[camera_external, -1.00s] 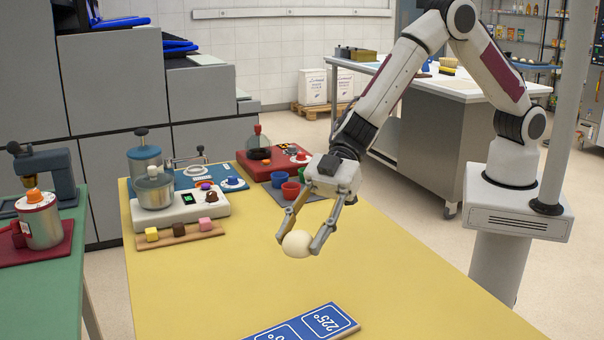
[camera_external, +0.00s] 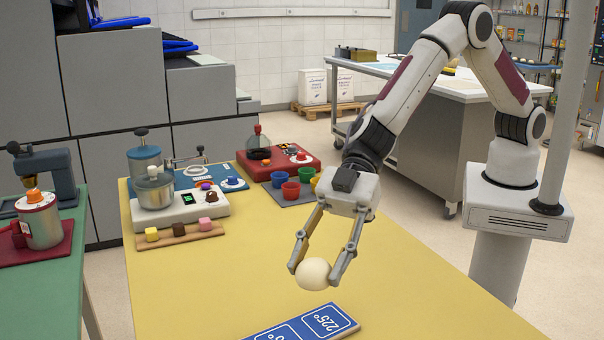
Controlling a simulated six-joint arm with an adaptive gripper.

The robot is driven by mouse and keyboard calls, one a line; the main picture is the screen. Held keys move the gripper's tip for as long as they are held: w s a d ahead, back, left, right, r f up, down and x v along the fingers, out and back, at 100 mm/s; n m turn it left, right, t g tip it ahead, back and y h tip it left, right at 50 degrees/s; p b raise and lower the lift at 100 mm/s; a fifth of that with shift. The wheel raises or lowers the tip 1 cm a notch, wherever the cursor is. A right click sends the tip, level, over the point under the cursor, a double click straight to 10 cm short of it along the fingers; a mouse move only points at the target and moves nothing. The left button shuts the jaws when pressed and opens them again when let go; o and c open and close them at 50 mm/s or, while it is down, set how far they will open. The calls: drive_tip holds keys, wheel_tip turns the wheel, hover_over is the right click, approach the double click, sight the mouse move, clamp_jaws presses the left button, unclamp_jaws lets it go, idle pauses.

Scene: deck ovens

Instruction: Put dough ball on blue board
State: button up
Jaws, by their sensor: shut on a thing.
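My gripper (camera_external: 316,275) is shut on a cream-white dough ball (camera_external: 313,273), with one finger on each side of it. The ball hangs above the yellow table, near the far edge of the blue board. The blue board (camera_external: 325,320) lies flat at the front of the table. I cannot tell the exact height of the ball above the table.
A wooden strip with small coloured cubes (camera_external: 180,236) and a white scale with a pot (camera_external: 180,210) stand at the left back. Coloured cups (camera_external: 291,189) stand on a grey mat. The yellow table (camera_external: 230,275) is clear around the board.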

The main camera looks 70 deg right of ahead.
drive_tip(key=shift+f, duration=0.1)
hover_over(317, 326)
drive_tip(key=shift+f, duration=3.05)
drive_tip(key=shift+f, duration=1.85)
drive_tip(key=shift+f, duration=0.15)
drive_tip(key=o, duration=1.1)
drive_tip(key=shift+o, duration=0.2)
